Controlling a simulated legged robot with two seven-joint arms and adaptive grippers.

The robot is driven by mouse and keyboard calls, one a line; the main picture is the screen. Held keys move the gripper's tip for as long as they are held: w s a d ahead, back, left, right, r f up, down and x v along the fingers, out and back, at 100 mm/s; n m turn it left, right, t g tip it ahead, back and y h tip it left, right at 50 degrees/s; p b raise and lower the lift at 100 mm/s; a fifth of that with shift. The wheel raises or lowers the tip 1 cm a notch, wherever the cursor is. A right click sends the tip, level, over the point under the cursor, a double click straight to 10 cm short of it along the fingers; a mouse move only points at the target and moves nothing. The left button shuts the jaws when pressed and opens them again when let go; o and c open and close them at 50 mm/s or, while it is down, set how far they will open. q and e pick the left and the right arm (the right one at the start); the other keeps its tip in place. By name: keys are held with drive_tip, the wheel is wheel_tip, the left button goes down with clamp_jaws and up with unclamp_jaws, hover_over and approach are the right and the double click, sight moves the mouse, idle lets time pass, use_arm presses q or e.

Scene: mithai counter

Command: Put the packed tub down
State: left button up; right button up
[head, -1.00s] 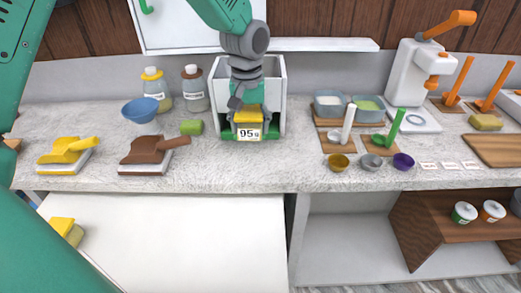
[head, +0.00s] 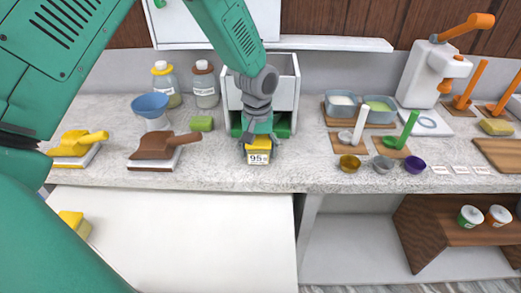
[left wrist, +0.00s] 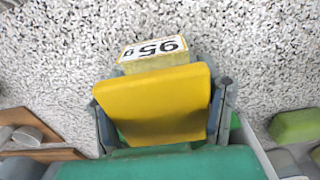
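The packed tub (head: 258,156) is a small block with a yellow lid and a white "95" label on its front. In the head view it is in front of the white box, over the front part of the counter (head: 215,180). My left gripper (head: 258,143) comes down from above and is shut on the tub. In the left wrist view the yellow lid (left wrist: 155,105) sits between the two fingers, with the label (left wrist: 152,48) beyond it. I cannot tell whether the tub's base touches the counter. My right gripper is not in view.
The open white box (head: 289,98) with a green floor stands behind the tub. To the left are a brown scoop-like block (head: 152,148), a yellow one (head: 75,145) and a green block (head: 201,124). Small cups (head: 349,163) stand to the right. Counter beside the tub is clear.

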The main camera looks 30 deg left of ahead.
sight(262, 139)
use_arm(q)
drive_tip(key=shift+o, duration=1.2)
drive_tip(key=shift+a+f, duration=0.15)
drive_tip(key=shift+a, duration=0.35)
drive_tip(key=shift+d, duration=0.25)
drive_tip(key=r, duration=0.2)
drive_tip(key=d+r, duration=0.1)
drive_tip(key=r, duration=0.2)
drive_tip(key=shift+d+r, duration=0.2)
drive_tip(key=shift+r, duration=0.05)
drive_tip(key=r, duration=0.2)
drive_tip(key=a+r, duration=0.1)
drive_tip(key=r, duration=0.3)
drive_tip(key=shift+a+r, duration=0.1)
drive_tip(key=shift+a, duration=0.25)
drive_tip(key=shift+d+r, duration=0.1)
drive_tip(key=shift+r, duration=0.1)
drive_tip(key=shift+d+r, duration=0.15)
drive_tip(key=shift+d, duration=0.45)
